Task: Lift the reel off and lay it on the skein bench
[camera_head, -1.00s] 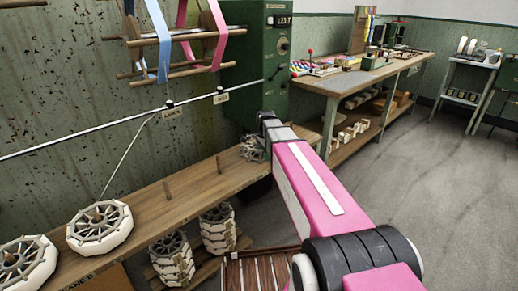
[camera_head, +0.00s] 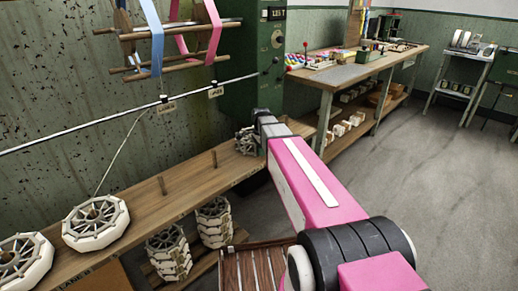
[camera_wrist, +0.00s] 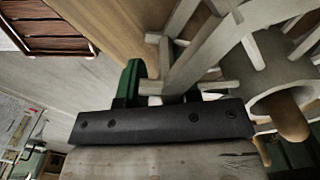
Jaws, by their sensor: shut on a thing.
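A pale spoked reel (camera_wrist: 228,45) fills the upper right of the wrist view. Its round hub (camera_wrist: 285,85) is around a wooden peg (camera_wrist: 290,117). My gripper (camera_wrist: 160,90) is shut on the reel's near rim; its dark bar hides part of the hold. In the head view the reel (camera_head: 246,141) is small at the end of my gripper (camera_head: 259,132), over the far end of the wooden shelf (camera_head: 190,178). I cannot tell whether it touches the shelf. A workbench (camera_head: 405,61) with coloured skeins stands at the back right.
Stacked reels (camera_head: 214,222) stand below. A thin rod (camera_head: 80,127) runs along the wall beside a green machine cabinet (camera_head: 272,60). A slatted crate (camera_head: 255,268) is beneath my arm.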

